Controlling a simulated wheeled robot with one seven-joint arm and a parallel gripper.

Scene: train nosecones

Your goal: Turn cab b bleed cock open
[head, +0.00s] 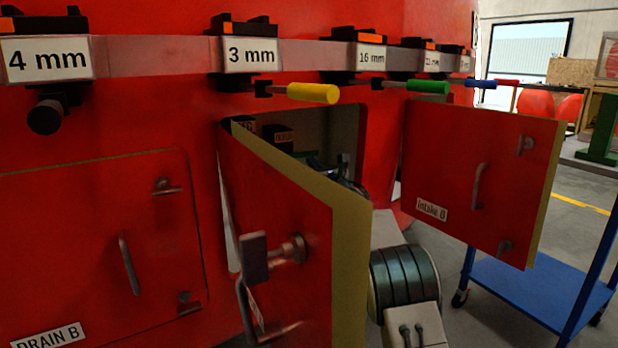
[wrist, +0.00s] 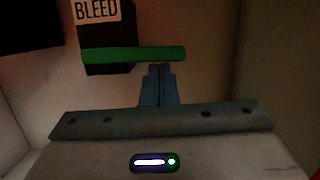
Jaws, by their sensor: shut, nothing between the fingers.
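In the wrist view, the bleed cock's green handle (wrist: 133,54) lies level across the front of a black block (wrist: 108,66). A white BLEED label (wrist: 97,11) is above it. My gripper (wrist: 158,68) is shut and empty, its fingertips just below the right part of the handle. I cannot tell whether they touch it.
The compartment's red door (head: 300,220) stands open towards me. Another open door, marked Intake B (head: 465,170), is to the right. The DRAIN B door (head: 90,240) is closed at left. Tools with coloured handles hang above, including a yellow one (head: 313,93). A blue cart (head: 540,285) stands at right.

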